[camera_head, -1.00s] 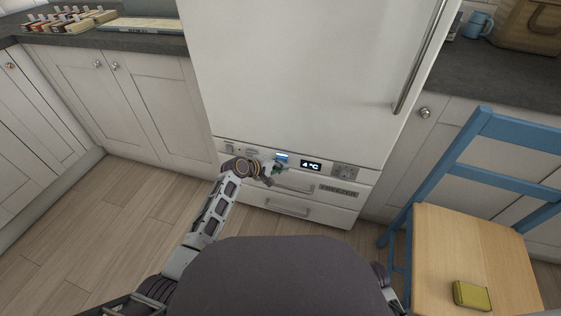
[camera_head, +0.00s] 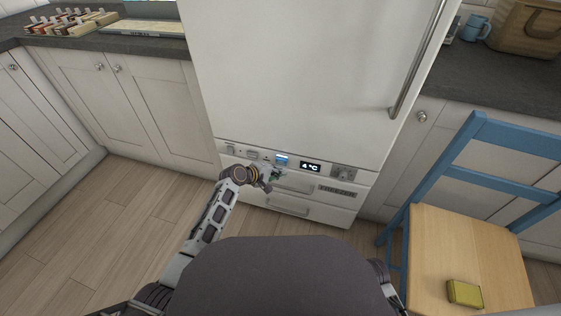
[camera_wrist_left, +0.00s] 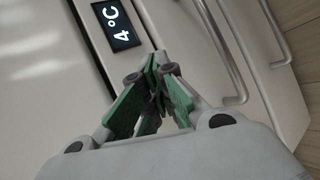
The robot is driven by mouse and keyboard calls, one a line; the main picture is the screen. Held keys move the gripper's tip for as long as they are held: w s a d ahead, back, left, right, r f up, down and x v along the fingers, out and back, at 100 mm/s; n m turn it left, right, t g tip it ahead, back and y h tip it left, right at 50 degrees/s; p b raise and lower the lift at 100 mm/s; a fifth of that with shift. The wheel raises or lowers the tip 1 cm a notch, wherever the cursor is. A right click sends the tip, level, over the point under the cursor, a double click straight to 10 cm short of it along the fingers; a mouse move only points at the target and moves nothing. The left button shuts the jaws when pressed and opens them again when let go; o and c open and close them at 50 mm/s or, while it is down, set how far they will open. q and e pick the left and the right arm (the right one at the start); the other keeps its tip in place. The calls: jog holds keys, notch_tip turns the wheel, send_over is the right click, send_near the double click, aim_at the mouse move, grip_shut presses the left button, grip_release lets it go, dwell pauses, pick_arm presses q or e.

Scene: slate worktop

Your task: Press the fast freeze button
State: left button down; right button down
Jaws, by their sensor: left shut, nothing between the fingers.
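The white fridge-freezer (camera_head: 300,70) has a control strip (camera_head: 330,168) between its big upper door and the freezer drawers. On the strip are a lit blue button (camera_head: 282,160), small pale controls to its left, a display (camera_head: 310,166) reading 4 °C and a panel at the right. My left gripper (camera_head: 278,174) is shut and empty, just below the blue button; I cannot tell whether it touches the front. In the left wrist view its green fingertips (camera_wrist_left: 157,75) meet near the display (camera_wrist_left: 117,25), and the blue button is not visible. My right gripper is out of view.
Freezer drawer handles (camera_head: 288,206) stick out below the strip. A blue chair (camera_head: 470,240) with a yellow-green item (camera_head: 465,292) on its seat stands at the right. The wooden floor (camera_head: 90,220) at the left is clear.

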pick_arm(q)
jog(key=s+p, duration=0.1)
jog(key=s, duration=0.1)
jog(key=s+a+p, duration=0.1)
jog(key=p, duration=0.1)
jog(key=shift+s+a, duration=0.15)
jog(key=shift+s, duration=0.25)
jog(key=shift+m, duration=0.3)
dwell(0.3)
